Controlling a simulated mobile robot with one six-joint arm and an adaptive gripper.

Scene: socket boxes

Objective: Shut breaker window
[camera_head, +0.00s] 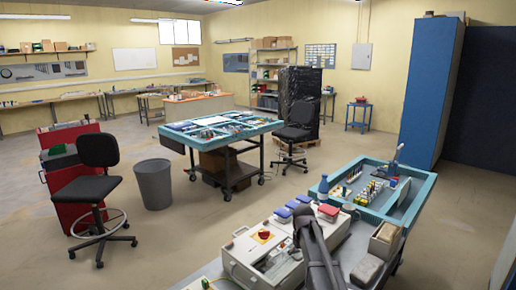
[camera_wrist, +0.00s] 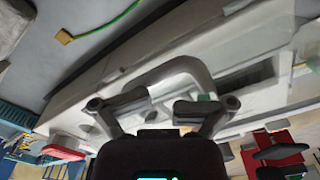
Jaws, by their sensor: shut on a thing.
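The grey-white socket box (camera_head: 240,268) is at the bottom middle of the head view, with a red knob on a yellow patch (camera_head: 264,235) on top. My arm covers its right side. In the wrist view, my gripper (camera_wrist: 163,102) has its two fingertips turned inward on a pale, rounded frame, which looks like the breaker window (camera_wrist: 182,72). The fingers are closed on this edge. The box's pale body lies close behind it. In the head view, the gripper and window are hard to make out behind my arm, and the window's exact angle cannot be told.
Blue and red socket pieces (camera_head: 328,212) stand behind the box. A teal-edged tray (camera_head: 428,190) with small parts is to the right, and an open carton (camera_head: 384,240) is near my arm.

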